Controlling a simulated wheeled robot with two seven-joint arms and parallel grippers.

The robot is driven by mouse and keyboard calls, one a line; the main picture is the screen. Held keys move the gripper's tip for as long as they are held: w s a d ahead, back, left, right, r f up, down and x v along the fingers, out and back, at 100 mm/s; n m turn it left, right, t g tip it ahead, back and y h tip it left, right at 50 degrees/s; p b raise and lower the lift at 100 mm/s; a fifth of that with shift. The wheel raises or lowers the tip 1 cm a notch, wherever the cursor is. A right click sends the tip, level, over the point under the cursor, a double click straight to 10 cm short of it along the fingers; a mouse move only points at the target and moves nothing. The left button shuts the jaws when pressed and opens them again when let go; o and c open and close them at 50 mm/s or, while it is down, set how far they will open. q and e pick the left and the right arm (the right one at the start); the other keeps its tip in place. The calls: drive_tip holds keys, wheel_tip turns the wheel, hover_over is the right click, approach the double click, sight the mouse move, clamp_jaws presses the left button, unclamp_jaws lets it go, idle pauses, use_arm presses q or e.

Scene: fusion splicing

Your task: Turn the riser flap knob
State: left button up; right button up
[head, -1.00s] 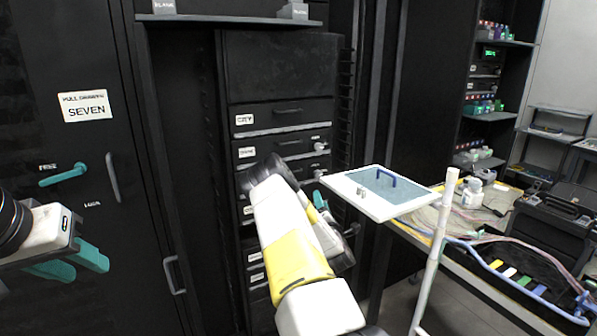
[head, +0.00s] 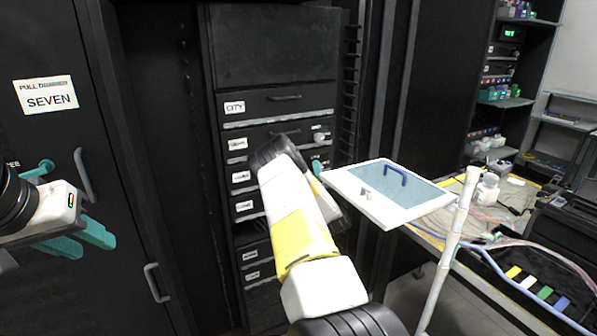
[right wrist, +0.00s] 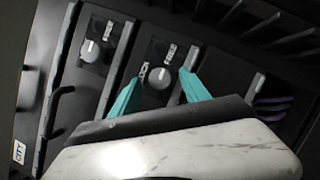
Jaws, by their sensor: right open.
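A grey round knob (right wrist: 158,80) sits on a dark flap front in the right wrist view, with small labels beside it that seem to read LOCK and FREE. My right gripper (right wrist: 159,75) is open, its teal fingers on either side of this knob; contact is unclear. A second similar knob (right wrist: 90,50) is on the neighbouring front and also shows in the head view (head: 320,137). In the head view my right arm hides most of the gripper and the lower knob. I cannot read which front is the riser flap. My left gripper (head: 97,246) is at the far left, away from the cabinet.
The drawer cabinet has a CITY front (head: 290,105) above. A white-framed panel with a blue handle (head: 390,176) stands close right of my right arm, beside a white pole (head: 447,245). A cluttered workbench is at the right.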

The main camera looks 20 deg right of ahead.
drive_tip(key=shift+w+d+r, duration=0.1)
drive_tip(key=shift+w, duration=0.3)
clamp_jaws()
drive_tip(key=shift+n, duration=0.3)
drive_tip(key=n+y, duration=0.4)
drive_tip(key=n, duration=0.4)
drive_tip(key=n+y, duration=0.3)
drive_tip(key=n, duration=0.5)
drive_tip(key=n+t+y, duration=0.1)
drive_tip(key=n+y, duration=0.3)
drive_tip(key=n, duration=0.4)
drive_tip(key=shift+d+y, duration=0.3)
drive_tip(key=shift+d, duration=0.1)
drive_tip(key=shift+n, duration=0.5)
